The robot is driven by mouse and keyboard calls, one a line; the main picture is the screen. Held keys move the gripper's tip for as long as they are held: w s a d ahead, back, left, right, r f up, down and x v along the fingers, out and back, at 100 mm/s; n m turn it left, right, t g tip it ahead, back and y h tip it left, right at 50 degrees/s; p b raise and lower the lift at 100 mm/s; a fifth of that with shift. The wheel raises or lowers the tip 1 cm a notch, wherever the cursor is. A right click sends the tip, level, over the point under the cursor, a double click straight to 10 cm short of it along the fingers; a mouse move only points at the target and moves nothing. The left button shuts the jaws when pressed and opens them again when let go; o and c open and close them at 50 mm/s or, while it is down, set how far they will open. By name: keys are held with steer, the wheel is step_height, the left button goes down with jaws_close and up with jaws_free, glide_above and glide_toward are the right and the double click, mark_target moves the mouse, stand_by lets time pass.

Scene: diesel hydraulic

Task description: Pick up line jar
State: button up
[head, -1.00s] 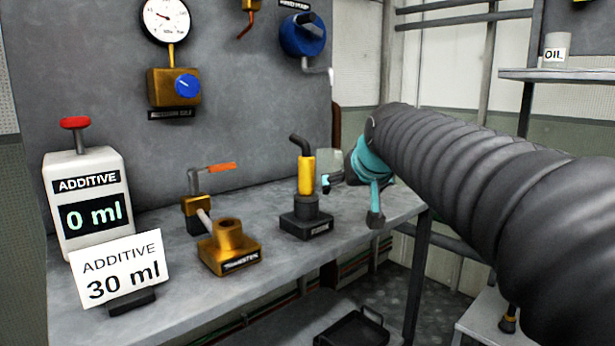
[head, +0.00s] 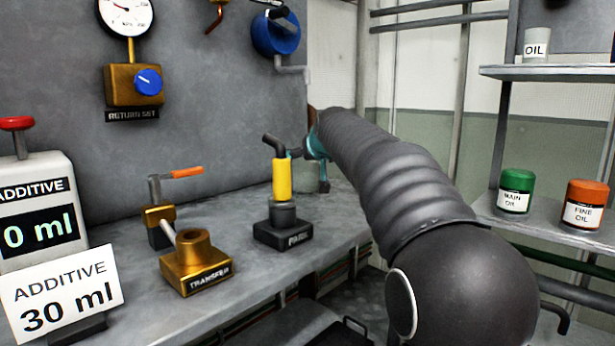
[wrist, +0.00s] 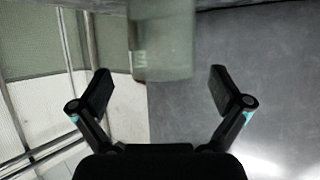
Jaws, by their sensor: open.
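A pale, see-through grey-green jar (wrist: 162,45), which looks like the line jar, shows at the top middle of the wrist view, beyond and between my spread fingers.
A yellow fitting on a dark base (head: 283,230) stands just left of the jar. A brass transfer block (head: 196,265) and an additive dispenser (head: 35,205) are further left. Shelves on the right hold green (head: 516,190) and orange (head: 584,205) oil jars and an OIL cup (head: 536,45).

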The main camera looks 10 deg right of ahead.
steer(key=shift+x, duration=2.8)
steer(key=shift+a, duration=0.15)
steer(key=shift+c, duration=0.3)
steer(key=c, duration=1.1)
steer(key=shift+c, duration=0.6)
steer(key=shift+r, duration=0.1)
steer(key=shift+r, duration=0.1)
